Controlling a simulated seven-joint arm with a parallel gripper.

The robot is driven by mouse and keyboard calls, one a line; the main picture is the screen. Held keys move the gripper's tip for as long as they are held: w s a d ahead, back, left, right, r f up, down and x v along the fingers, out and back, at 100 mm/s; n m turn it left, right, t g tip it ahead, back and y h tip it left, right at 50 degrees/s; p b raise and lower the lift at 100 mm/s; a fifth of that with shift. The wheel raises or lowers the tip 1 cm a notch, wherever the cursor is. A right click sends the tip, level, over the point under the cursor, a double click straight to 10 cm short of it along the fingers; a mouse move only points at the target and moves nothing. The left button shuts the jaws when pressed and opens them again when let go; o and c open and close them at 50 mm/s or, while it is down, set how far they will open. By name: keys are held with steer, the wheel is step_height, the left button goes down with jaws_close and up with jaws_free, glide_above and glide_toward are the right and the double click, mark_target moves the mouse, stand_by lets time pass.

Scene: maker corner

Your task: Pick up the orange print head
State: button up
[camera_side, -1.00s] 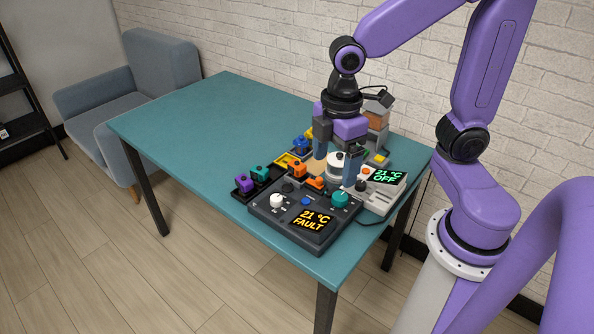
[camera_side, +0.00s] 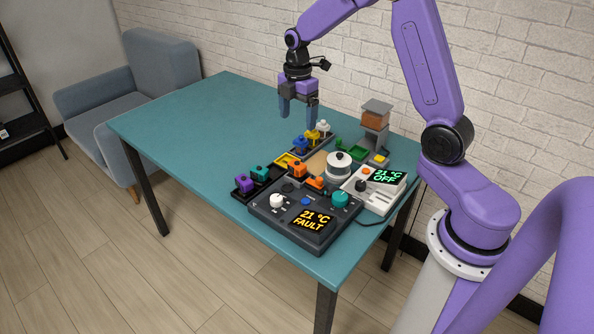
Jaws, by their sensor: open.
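A dark control box (camera_side: 262,211) reads "21 °C FAULT"; a pale box (camera_side: 381,203) reads "21 °C OFF". Purple (camera_side: 244,184) and teal (camera_side: 259,173) heads stand left; blue (camera_side: 300,144), yellow (camera_side: 312,136) and white (camera_side: 323,128) heads behind. The table's left is clear.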

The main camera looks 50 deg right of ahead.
glide_above(297, 162)
step_height(297, 162, down, 11)
steer(key=shift+s+d, duration=0.1)
steer(key=shift+f, duration=3.15)
steer(key=c, duration=1.2)
steer(key=shift+r, duration=0.15)
